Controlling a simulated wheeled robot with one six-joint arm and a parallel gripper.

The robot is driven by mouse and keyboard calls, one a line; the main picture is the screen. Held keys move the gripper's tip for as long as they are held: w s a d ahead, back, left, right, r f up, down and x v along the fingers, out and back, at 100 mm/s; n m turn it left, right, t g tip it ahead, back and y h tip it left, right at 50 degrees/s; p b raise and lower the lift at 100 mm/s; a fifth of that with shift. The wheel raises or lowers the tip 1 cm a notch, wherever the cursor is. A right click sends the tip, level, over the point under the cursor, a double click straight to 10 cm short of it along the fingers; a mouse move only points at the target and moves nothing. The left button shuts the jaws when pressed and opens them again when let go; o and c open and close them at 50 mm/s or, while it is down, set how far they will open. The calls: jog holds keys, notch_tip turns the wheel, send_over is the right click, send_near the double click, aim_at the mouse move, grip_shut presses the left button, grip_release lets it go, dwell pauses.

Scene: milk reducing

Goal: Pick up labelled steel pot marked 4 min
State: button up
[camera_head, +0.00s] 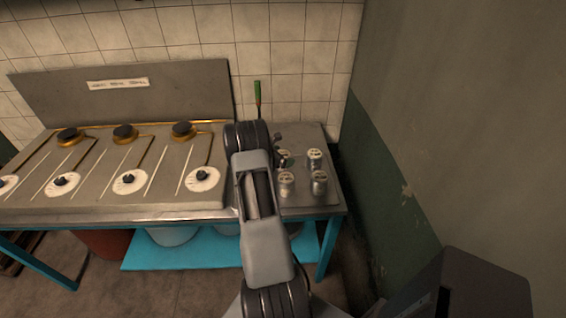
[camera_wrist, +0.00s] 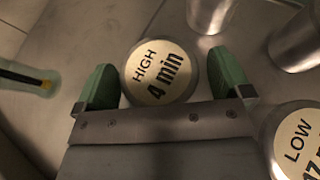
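The steel pot marked "HIGH 4 min" (camera_wrist: 158,72) stands upright with its round cream label facing up in the wrist view. My gripper (camera_wrist: 166,84) is open, with one green finger on each side of this pot. A narrow gap shows at the right finger; at the left finger I cannot tell whether it touches. In the head view my gripper (camera_head: 280,150) is at the back left of the pot group, partly covering a pot there. The labels are too small to read in that view.
A pot marked "LOW" (camera_wrist: 298,145) stands close at lower right in the wrist view, with other steel pots (camera_wrist: 292,42) beyond. A green-handled tool (camera_head: 257,92) stands behind my arm. Burners (camera_head: 183,130) fill the counter's left; a wall (camera_head: 400,190) bounds the right.

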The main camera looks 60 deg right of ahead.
jog(key=c, duration=1)
jog(key=shift+r, duration=0.1)
